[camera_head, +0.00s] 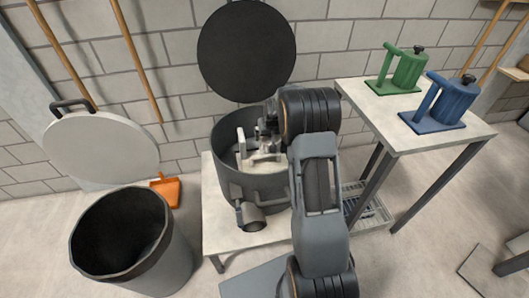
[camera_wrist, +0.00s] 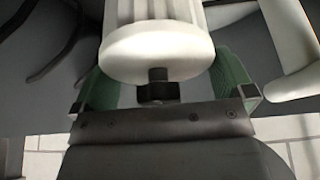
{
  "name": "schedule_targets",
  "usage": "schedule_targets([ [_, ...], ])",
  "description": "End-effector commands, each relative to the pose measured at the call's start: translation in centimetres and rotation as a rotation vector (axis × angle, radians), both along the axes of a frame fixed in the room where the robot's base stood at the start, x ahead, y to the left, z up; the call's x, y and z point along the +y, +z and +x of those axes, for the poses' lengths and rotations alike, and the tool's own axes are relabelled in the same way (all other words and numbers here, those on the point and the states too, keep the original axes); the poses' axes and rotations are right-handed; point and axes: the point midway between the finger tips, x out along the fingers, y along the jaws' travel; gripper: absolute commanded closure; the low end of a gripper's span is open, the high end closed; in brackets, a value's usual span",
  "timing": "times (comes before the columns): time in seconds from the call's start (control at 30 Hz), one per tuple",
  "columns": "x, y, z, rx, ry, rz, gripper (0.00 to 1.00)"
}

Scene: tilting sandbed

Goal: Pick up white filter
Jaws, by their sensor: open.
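The white filter (camera_head: 241,144) is inside a round grey vessel (camera_head: 226,170); in the head view my arm covers part of it. In the wrist view its ribbed white body (camera_wrist: 158,42) and dark knob lie between my finger pads, with its white handle (camera_wrist: 289,45) to the right. My gripper (camera_head: 266,142) reaches into the vessel. In the wrist view it (camera_wrist: 167,85) is open, with a greenish pad on each side of the filter's body. Whether the pads touch it, I cannot tell.
The vessel stands on a low table (camera_head: 221,236), its round black lid (camera_head: 246,50) raised behind. A grey bin (camera_head: 175,262) stands open at left. A green filter (camera_head: 404,72) and a blue filter (camera_head: 441,105) stand on the right table (camera_head: 368,102). The vessel wall surrounds my gripper closely.

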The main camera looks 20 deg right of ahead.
Motion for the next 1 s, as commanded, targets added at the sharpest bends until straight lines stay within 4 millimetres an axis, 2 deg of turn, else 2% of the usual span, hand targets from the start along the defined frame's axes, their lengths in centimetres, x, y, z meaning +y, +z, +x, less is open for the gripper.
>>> schedule_targets([
  [0.23,0.0,-0.03,0.05,-0.001,0.0,0.0,0.01],
  [0.9,0.0,-0.03,0.04,0.0,0.0,0.0,0.65],
  [1.0,-0.01,0.09,0.09,-0.003,0.0,-0.001,0.68],
])
